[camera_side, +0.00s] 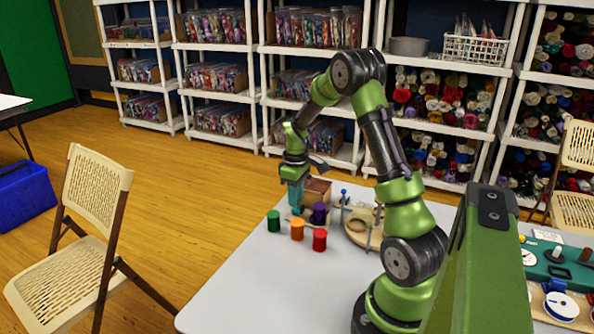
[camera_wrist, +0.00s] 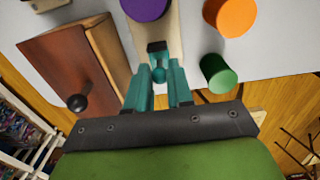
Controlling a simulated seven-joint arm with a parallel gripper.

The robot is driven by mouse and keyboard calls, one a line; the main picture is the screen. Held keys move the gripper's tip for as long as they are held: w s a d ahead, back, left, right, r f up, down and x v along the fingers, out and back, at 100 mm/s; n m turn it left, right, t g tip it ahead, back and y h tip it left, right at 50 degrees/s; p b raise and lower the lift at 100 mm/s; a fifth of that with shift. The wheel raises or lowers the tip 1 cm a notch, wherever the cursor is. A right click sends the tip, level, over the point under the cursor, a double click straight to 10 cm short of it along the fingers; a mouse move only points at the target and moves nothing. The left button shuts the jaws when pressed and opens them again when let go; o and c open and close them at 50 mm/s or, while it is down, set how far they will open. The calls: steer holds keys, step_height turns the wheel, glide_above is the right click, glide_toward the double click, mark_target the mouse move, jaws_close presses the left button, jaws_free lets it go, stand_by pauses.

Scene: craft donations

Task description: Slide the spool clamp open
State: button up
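The spool clamp is a pale wooden strip (camera_wrist: 168,30) with a dark teal block (camera_wrist: 157,47) at its near end and a small teal ball-shaped knob (camera_wrist: 159,75) just below that block. A purple spool (camera_wrist: 145,8) stands at the strip's far end; in the side view the purple spool (camera_side: 319,213) is right of my gripper. My gripper (camera_side: 296,207) points down at the clamp. In the wrist view, the teal fingers of my gripper (camera_wrist: 159,72) are a little apart, one on each side of the knob. I cannot tell whether they touch it.
A wooden box (camera_wrist: 75,65) with a dark knob lies close left of the fingers in the wrist view. Green (camera_side: 273,221), orange (camera_side: 297,230) and red (camera_side: 320,240) spools stand nearby. A wooden device (camera_side: 361,225) stands to the right. The front-left table (camera_side: 250,285) is clear.

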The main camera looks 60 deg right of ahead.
steer(key=o, duration=0.3)
steer(key=shift+r, duration=3.8)
